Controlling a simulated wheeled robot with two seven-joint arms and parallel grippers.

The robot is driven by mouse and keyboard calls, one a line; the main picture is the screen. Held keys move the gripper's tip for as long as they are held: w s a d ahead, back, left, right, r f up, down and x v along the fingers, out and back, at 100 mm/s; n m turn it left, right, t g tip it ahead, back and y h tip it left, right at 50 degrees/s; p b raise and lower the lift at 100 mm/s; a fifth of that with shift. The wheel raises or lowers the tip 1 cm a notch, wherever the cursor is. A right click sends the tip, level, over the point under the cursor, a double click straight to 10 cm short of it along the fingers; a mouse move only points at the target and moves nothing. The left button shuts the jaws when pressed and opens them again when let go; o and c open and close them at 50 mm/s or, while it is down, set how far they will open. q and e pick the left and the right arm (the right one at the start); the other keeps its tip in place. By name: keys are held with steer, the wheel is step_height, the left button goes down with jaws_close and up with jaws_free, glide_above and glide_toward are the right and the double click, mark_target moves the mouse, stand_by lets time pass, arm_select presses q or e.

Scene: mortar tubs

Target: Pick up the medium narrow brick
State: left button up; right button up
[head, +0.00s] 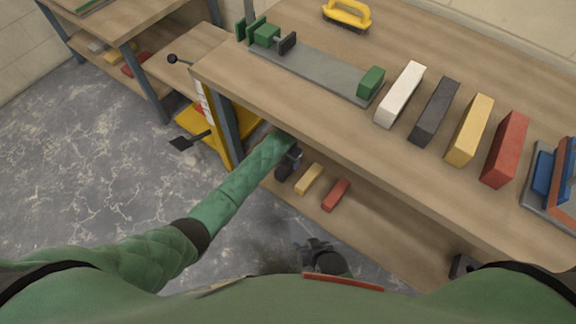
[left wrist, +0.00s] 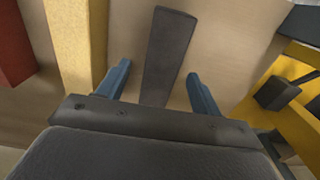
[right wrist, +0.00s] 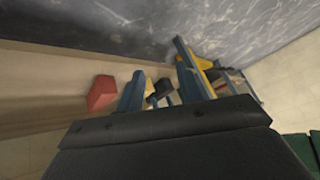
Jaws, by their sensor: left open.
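Narrow bricks lie on the lower shelf: a dark grey one, a yellow one (head: 309,179) and a red one (head: 336,194). I cannot tell which one the task calls medium. In the left wrist view the dark grey brick (left wrist: 168,50) lies between the fingers of my left gripper (left wrist: 158,72), with a gap on each side. My left gripper (head: 290,158) is open and empty, under the bench top in the head view, which partly hides it. My right gripper (right wrist: 158,58) is open and empty; in the head view it (head: 318,246) is low, in front of the shelf.
The bench top (head: 300,110) overhangs the lower shelf (head: 375,235). On it stand larger white (head: 400,93), dark grey (head: 434,111), yellow (head: 469,130) and red (head: 505,150) bricks. In the left wrist view a yellow brick (left wrist: 76,45) stands close left of the left finger.

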mark_target(288, 162)
arm_select(q)
steer(key=shift+w+d+f, duration=0.1)
steer(key=shift+w+f, duration=0.05)
steer(key=shift+f, duration=0.9)
steer(key=shift+w+f, duration=0.1)
steer(key=shift+f, duration=0.95)
arm_select(e)
steer(key=shift+s+f, duration=0.15)
steer(key=shift+f, duration=0.85)
arm_select(q)
steer(key=c, duration=1.3)
jaws_close()
steer(key=shift+r, duration=0.15)
